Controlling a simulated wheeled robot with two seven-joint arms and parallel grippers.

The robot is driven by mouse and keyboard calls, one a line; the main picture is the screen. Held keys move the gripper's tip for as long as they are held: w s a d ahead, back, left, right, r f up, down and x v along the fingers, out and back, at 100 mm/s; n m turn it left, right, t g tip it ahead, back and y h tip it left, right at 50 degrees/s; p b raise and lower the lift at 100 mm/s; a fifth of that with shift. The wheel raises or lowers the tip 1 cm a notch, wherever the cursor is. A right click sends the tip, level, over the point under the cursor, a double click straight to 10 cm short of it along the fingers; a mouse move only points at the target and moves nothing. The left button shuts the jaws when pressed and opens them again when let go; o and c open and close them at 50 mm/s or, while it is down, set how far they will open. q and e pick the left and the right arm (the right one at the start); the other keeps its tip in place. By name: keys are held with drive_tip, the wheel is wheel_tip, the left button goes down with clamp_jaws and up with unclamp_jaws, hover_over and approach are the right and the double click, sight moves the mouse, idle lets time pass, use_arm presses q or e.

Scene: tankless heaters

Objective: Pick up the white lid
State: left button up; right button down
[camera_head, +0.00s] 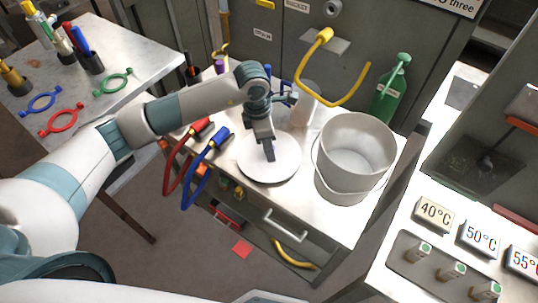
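The white lid (285,168) is a round disc lying flat on the light top of the drawer cabinet (325,222), left of the white bucket (352,165). My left gripper (269,156) reaches in from the left and points down over the middle of the lid, with its fingertips at or just above it. The gripper hides the lid's centre, so I cannot tell whether the fingers are closed on a knob or touching it. My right gripper is not in view.
Red (174,165) and blue (200,170) hoses hang over the cabinet's left edge. A yellow bent pipe (350,95), a white bottle (305,105) and a green bottle (392,90) are behind. A panel with temperature labels (433,213) stands at right. A side table (135,60) is at left.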

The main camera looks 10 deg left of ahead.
use_arm(q)
drive_tip(key=c, duration=1.1)
clamp_jaws()
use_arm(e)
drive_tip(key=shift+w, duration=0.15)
use_arm(q)
drive_tip(key=shift+r, duration=0.2)
